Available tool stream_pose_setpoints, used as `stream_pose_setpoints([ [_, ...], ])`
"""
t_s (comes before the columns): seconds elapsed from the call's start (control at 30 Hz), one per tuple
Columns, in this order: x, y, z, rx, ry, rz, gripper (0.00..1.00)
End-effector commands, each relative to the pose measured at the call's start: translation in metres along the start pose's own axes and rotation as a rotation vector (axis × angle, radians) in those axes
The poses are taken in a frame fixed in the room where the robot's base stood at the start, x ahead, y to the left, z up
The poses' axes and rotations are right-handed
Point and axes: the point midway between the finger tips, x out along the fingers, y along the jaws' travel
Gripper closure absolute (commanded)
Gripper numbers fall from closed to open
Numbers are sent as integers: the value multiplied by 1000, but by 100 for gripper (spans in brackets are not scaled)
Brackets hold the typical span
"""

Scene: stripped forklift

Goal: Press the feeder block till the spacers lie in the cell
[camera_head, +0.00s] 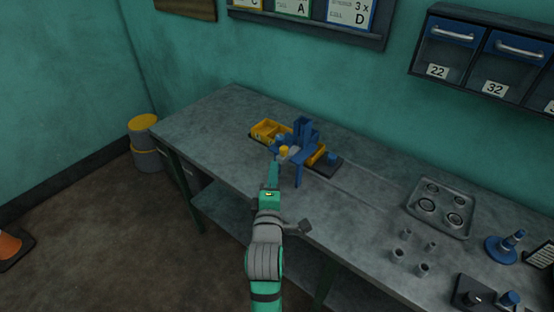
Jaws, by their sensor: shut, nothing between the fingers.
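A blue feeder (302,130) with an upright chute stands on the bench. My gripper (284,154) is at the near left side of the feeder, at the end of my green and grey arm. It is shut and empty. A small yellow piece shows right at the gripper; I cannot tell whether it is the feeder block or whether they touch. A yellow divided tray (262,133) lies just left of the feeder, and another yellow part (318,154) sits at its right. No spacers can be made out; my arm and the feeder hide part of the area.
A grey tray (467,222) with several rings lies on the right of the bench (210,130), with several small grey cylinders (398,255) in front. A blue stand (500,250) is further right. The bench's left end is clear. Wall bins (450,55) hang above.

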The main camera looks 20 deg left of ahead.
Motion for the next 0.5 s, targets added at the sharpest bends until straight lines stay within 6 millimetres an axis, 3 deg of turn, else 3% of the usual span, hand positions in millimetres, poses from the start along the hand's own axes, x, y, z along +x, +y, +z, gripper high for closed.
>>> stream_pose_setpoints([
  [0.2, -30, -1, 7, 0, -11, -1, 100],
  [0.5, -40, 0, -3, 0, 5, 0, 100],
])
